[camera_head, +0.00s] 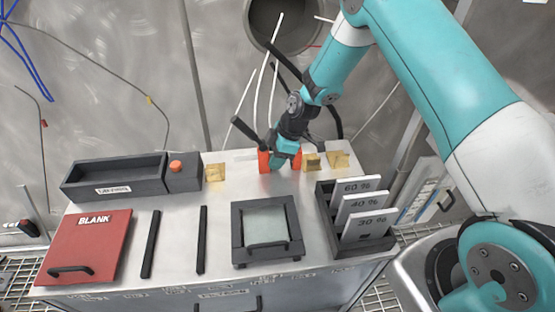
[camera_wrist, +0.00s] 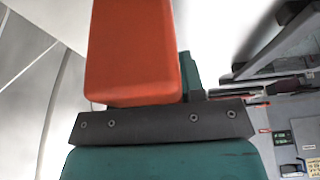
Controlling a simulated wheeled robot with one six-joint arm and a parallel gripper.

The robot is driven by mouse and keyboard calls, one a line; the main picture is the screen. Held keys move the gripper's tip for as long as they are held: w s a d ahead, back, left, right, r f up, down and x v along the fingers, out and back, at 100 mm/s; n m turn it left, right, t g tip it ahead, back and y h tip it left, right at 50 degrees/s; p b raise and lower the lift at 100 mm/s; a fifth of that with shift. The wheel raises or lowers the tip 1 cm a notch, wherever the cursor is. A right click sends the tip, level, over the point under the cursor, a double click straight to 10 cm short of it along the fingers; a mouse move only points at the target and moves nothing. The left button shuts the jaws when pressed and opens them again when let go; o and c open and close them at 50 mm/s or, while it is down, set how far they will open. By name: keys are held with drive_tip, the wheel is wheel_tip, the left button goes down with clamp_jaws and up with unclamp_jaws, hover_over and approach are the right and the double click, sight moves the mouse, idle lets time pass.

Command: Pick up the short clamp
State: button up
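Small brass-coloured pieces stand along the back of the steel table: one on the left (camera_head: 215,172), one (camera_head: 312,162) just right of my gripper, and another (camera_head: 339,160) farther right. I cannot tell which of them is the short clamp. My gripper (camera_head: 280,161) points down at the table's back edge, between the left piece and the right pair. Its two orange fingers stand apart, with the teal palm showing between them. The palm hides the space behind it. In the wrist view one orange finger (camera_wrist: 132,52) fills the upper middle, and no clamp shows there.
The table (camera_head: 180,215) also holds a black box (camera_head: 115,178) with an orange knob, a red BLANK plate (camera_head: 88,245), two black bars, a framed glass pane (camera_head: 267,226) and a rack with percent-marked plates (camera_head: 365,222). Cables and a round opening (camera_head: 285,22) are behind.

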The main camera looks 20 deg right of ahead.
clamp_jaws()
drive_tip(key=shift+w+r, duration=0.1)
drive_tip(key=shift+r, duration=0.1)
